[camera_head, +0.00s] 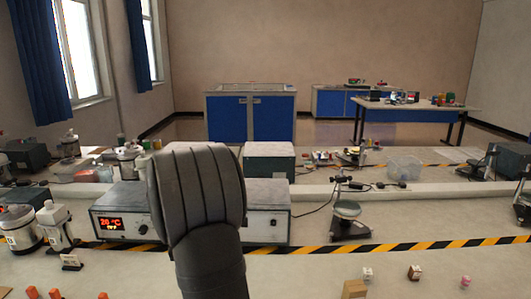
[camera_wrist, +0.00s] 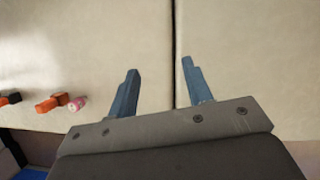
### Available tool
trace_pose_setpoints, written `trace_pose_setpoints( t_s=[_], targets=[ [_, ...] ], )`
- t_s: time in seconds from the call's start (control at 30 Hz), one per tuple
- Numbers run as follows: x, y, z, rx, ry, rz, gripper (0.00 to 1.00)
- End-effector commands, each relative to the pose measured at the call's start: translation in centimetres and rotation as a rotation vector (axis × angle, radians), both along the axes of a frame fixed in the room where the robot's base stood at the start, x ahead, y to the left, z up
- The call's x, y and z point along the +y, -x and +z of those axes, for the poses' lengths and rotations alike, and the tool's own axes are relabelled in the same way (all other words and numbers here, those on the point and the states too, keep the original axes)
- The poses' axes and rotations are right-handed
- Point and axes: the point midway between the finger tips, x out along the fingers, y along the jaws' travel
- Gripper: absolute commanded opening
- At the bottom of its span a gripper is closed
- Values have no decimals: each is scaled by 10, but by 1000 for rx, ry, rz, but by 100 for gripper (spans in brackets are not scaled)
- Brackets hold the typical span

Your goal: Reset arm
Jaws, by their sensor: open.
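My gripper (camera_wrist: 158,80) shows in the wrist view with its two blue-grey fingers spread apart. Nothing is between them. Below the fingers is a bare pale bench top (camera_wrist: 245,60) with a dark seam running between them. In the head view my arm rises in the middle of the picture and its dark, ribbed link hides part of the bench; the gripper's fingers cannot be seen there.
A heater box (camera_head: 125,222) reading 20 °C stands left of my arm, a stand (camera_head: 348,212) to the right. Striped tape (camera_head: 400,246) crosses the bench. Small blocks (camera_head: 414,272) lie at the front right, orange pieces (camera_head: 57,293) at the front left. A pink piece (camera_wrist: 77,104) lies left of my fingers.

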Motion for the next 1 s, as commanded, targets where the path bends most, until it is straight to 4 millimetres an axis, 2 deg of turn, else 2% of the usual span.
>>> trace_pose_setpoints(
  t_s=[0.5,1.0],
  targets=[
    [-97,-39,0,4,0,-219,46],
    [-195,-60,-1,5,0,-424,46]
  ],
)
